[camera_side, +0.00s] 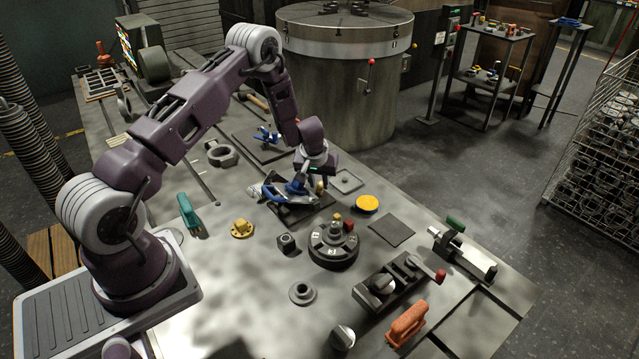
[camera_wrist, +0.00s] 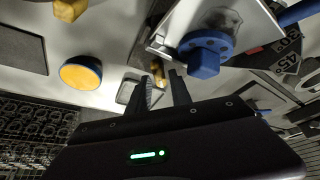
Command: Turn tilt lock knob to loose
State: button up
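The tilting fixture, with a pale plate (camera_side: 272,191) and blue parts, sits on a dark base in the middle of the bench. In the wrist view a blue knob (camera_wrist: 204,62) with a square grip on a round blue flange shows at the fixture, right of my fingers. A dark plate with angle marks 30 and 45 (camera_wrist: 285,60) is beside it. Its loose or locked marking cannot be read. My gripper (camera_wrist: 161,76) is open, with a gap between its fingers, and apart from the knob. A small brass-coloured piece (camera_wrist: 157,68) shows beyond the fingertips. In the side view my wrist partly hides the fixture.
A yellow disc (camera_side: 367,203) and a shallow grey tray (camera_side: 346,181) lie right of the fixture. A numbered rotary dial (camera_side: 333,246) stands in front. A teal handle (camera_side: 188,211) and yellow flanged knob (camera_side: 242,228) are left. A dark square pad (camera_side: 392,230) is flat at right.

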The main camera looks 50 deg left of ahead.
jog(key=shift+w+a+f, duration=0.2)
jog(key=shift+f, duration=0.4)
grip_shut()
jog(key=n, duration=0.2)
jog(key=n+g+y, duration=0.1)
jog(key=shift+w+d+n, duration=0.15)
jog(key=shift+d+n, duration=0.05)
jog(key=shift+n, duration=0.2)
jog(key=shift+w+n+g+y, duration=0.1)
jog(key=shift+n+g+y, duration=0.4)
jog(key=shift+n, duration=1.5)
jog(key=shift+n+g+h, duration=0.3)
grip_release()
